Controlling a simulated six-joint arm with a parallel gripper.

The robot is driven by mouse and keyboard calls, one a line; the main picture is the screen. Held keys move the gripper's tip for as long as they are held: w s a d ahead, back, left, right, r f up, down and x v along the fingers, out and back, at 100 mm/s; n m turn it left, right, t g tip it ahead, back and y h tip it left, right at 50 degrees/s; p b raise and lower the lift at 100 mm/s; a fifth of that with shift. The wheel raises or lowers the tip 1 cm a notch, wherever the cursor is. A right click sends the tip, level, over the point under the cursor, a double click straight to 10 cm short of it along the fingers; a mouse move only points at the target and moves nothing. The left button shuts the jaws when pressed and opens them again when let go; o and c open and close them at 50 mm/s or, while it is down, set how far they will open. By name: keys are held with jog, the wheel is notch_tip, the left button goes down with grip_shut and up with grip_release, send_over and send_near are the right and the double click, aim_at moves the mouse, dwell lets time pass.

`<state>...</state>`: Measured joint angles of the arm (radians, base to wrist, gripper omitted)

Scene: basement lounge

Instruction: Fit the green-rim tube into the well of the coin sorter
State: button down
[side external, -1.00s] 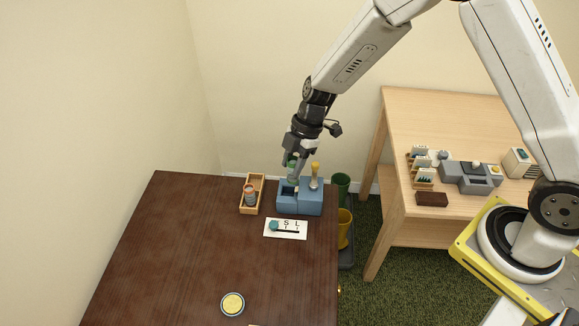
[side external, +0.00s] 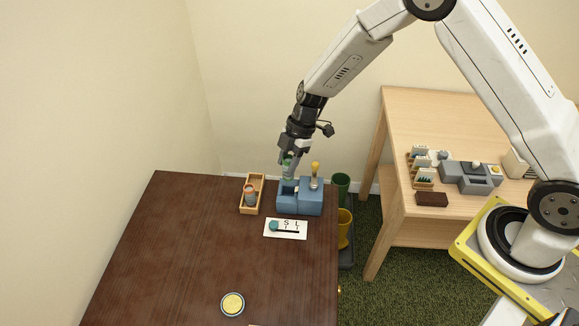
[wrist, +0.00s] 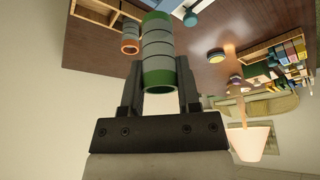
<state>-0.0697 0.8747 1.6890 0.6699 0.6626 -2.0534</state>
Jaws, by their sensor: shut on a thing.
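The green-rim tube (side external: 288,172), grey with green bands at its ends, is held nearly upright in my gripper (side external: 288,160). The wrist view shows the tube (wrist: 158,52) between the two fingers, which are shut on it. The blue coin sorter (side external: 312,197) stands near the table's far right edge. The tube is over the left part of the sorter, where its well is. The tube's lower end overlaps the well in the picture, and I cannot tell whether it is inside or just above.
A wooden tray (side external: 260,198) left of the sorter holds an orange-rim tube (side external: 249,196). A white lettered card (side external: 294,234) lies in front. A yellow disc (side external: 232,303) lies nearer on the dark table (side external: 180,250), which is otherwise mostly clear.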

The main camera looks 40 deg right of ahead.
aim_at(288, 175)
jog(key=shift+f, duration=2.45)
jog(key=shift+f, duration=0.1)
jog(key=shift+f, duration=1.8)
jog(key=shift+f, duration=0.1)
jog(key=c, duration=0.6)
grip_release()
jog(key=v, duration=1.2)
